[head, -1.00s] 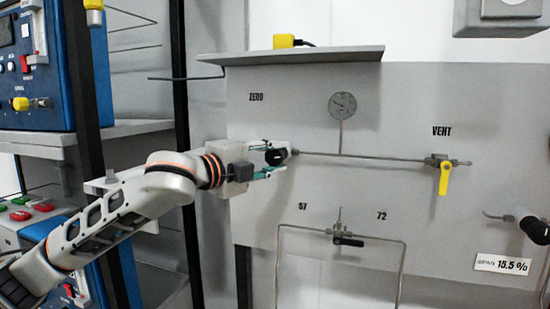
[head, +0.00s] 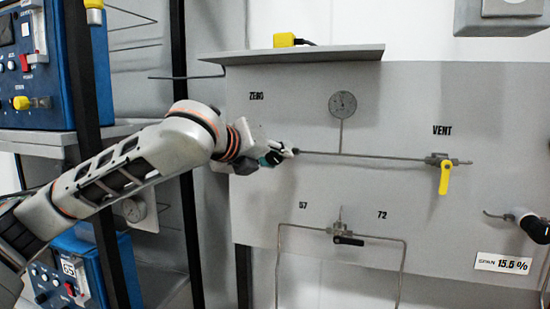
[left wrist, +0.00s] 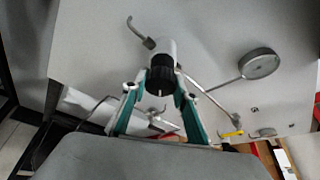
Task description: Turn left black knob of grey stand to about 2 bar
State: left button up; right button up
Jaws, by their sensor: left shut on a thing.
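The left black knob (left wrist: 162,72) of the grey stand (head: 400,100) sits on a light cylindrical body, seen in the left wrist view. My left gripper (left wrist: 161,84) is shut on this knob, one teal finger on each side. In the head view my left gripper (head: 281,155) is at the left end of the horizontal pipe, and its fingers mostly hide the knob. The round gauge (head: 342,104) stands above the pipe and also shows in the left wrist view (left wrist: 258,64); its reading is too small to tell. My right gripper is not in view.
A yellow-handled vent valve (head: 444,176) is at the pipe's right end. A black-handled valve (head: 347,240) sits below, between bent tubes. Another black knob (head: 535,228) is at the far right. A shelf (head: 300,56) juts out above the panel. Dark rack posts (head: 185,150) stand at left.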

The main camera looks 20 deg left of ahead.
pick_arm(q)
jog(key=shift+f+m+y, duration=0.15)
jog(key=shift+m+y, duration=0.55)
jog(key=shift+m, duration=0.3)
jog(key=o, duration=1.1)
jog(key=shift+s+r, duration=0.25)
jog(key=v, duration=1.1)
jog(key=shift+s, duration=0.2)
